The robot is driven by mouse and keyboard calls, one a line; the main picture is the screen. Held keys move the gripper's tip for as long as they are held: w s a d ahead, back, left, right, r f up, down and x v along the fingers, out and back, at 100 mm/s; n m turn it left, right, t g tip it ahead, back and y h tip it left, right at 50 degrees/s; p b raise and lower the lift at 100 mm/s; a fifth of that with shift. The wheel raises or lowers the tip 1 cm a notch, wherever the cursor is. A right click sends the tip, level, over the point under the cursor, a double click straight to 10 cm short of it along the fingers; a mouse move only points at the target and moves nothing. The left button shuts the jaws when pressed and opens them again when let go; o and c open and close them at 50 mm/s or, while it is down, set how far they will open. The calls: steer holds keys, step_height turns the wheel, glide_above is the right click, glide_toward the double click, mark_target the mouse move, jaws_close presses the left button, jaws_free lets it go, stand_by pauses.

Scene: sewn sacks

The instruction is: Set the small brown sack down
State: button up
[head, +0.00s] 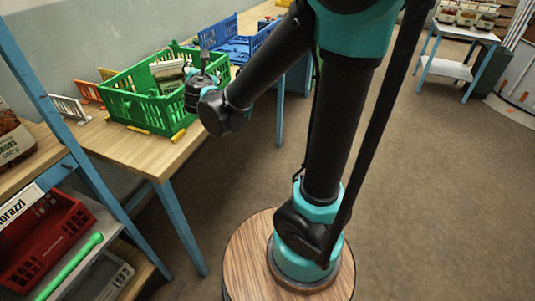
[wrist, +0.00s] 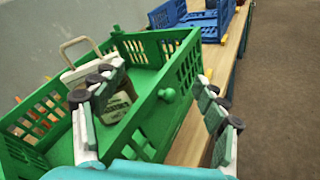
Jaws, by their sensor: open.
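A small sack (head: 168,75) with a pale label and some brown stands inside the green crate (head: 132,108), towards its back. In the wrist view the sack (wrist: 116,98) is beside my left finger, which hides part of it. My gripper (wrist: 155,78) is open, its two fingers spread wide. The right finger is outside the crate's near wall, and the green wall (wrist: 150,118) runs between the fingers. In the head view my gripper (head: 197,78) is at the crate's right side. I cannot tell whether a finger touches the sack.
A blue crate (head: 240,45) stands behind the green one on the wooden table (head: 150,155). Small white and orange racks (head: 70,107) are to the left. A red crate (head: 45,235) sits on the lower left shelf. The floor at right is clear up to a side table (head: 450,68).

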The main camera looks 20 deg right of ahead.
steer(key=s+d+f+m+g+h, duration=0.25)
steer(key=s+d+f+m, duration=0.3)
steer(key=d+m, duration=0.3)
steer(key=s+d+f+m+g+h, duration=0.1)
steer(key=s+d+f+m+g, duration=0.35)
steer(key=d+f+m, duration=0.35)
steer(key=s+f+m+g+y, duration=0.2)
steer(key=s+f+m, duration=0.2)
steer(key=s+m, duration=0.2)
steer(key=s+f+m+g+y, duration=0.2)
steer(key=s+f+m, duration=0.2)
steer(key=s+m, duration=0.3)
steer(key=s, duration=0.3)
steer(key=shift+s+d+f+g+y, duration=0.3)
steer(key=shift+s+d+g+y, duration=0.05)
steer(key=shift+s+g, duration=0.05)
